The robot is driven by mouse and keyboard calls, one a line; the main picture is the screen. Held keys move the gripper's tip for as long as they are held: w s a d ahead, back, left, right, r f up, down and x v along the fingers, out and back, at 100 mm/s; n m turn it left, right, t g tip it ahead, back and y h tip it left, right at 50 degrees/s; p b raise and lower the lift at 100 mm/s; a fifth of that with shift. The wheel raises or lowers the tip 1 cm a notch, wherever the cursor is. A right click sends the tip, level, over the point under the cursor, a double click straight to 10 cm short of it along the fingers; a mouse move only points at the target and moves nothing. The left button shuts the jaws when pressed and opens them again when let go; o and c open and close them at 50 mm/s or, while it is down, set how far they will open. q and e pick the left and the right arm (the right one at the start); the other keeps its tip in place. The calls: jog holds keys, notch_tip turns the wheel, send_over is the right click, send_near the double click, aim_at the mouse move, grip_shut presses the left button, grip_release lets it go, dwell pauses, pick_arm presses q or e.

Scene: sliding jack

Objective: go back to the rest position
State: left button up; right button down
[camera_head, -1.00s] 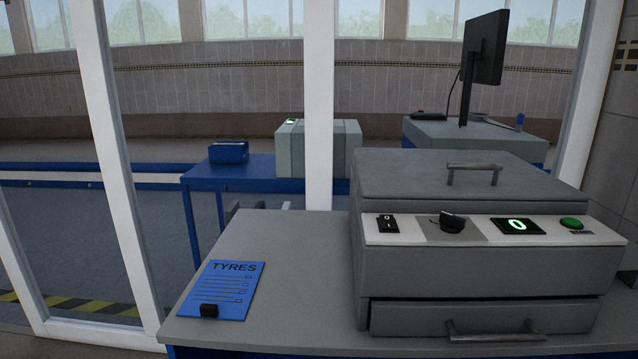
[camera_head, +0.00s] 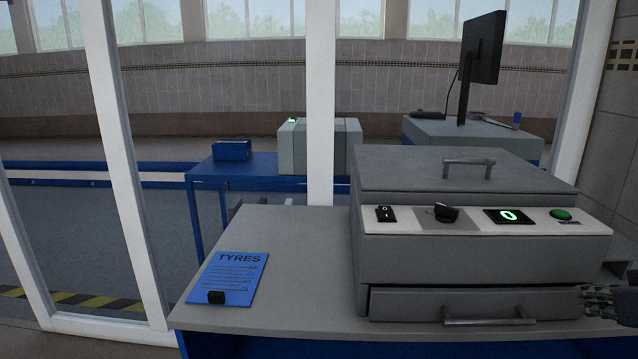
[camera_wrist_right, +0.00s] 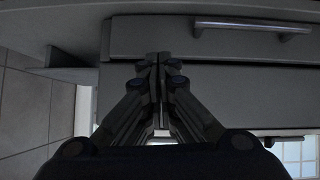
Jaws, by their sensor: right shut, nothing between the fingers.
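My right gripper (camera_head: 606,303) shows at the right edge of the head view, beside the right end of the grey box's drawer (camera_head: 400,304). In the right wrist view my right gripper (camera_wrist_right: 158,62) is shut and empty, its fingertips together in front of grey panels. A drawer handle (camera_wrist_right: 255,27) shows there at the upper right. I cannot tell whether the fingertips touch the box. My left gripper is not in view.
The grey box (camera_head: 450,265) has a lid handle (camera_head: 469,162), a switch, a knob, a lit display reading 0 and a green button (camera_head: 561,214). A blue TYRES sheet (camera_head: 240,275) with a small black block lies on the table (camera_head: 310,240). White window posts stand behind.

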jog(key=s+a+f+n+g, duration=0.15)
jog(key=s+a+f, duration=0.35)
jog(key=f, duration=0.6)
jog(key=s+a+f+g, duration=0.25)
jog(key=a+f, duration=0.35)
jog(key=f, duration=0.6)
jog(key=s+a+f+g+y, duration=0.1)
jog(key=s+a+f+g, duration=0.1)
jog(key=s+a+f, duration=0.45)
jog(key=s+a+f+g, duration=0.1)
jog(key=s+a+f, duration=0.3)
jog(key=s+a, duration=0.5)
jog(key=s+d+f+g, duration=0.1)
jog(key=s+f, duration=0.2)
jog(key=f, duration=2.5)
jog(key=s+d+f+g, duration=0.1)
jog(key=s+d+f, duration=0.2)
jog(key=s+f, duration=1.1)
jog(key=shift+s+d+f+n+g, duration=0.15)
jog(key=shift+s+n+g, duration=0.25)
jog(key=shift+s, duration=0.85)
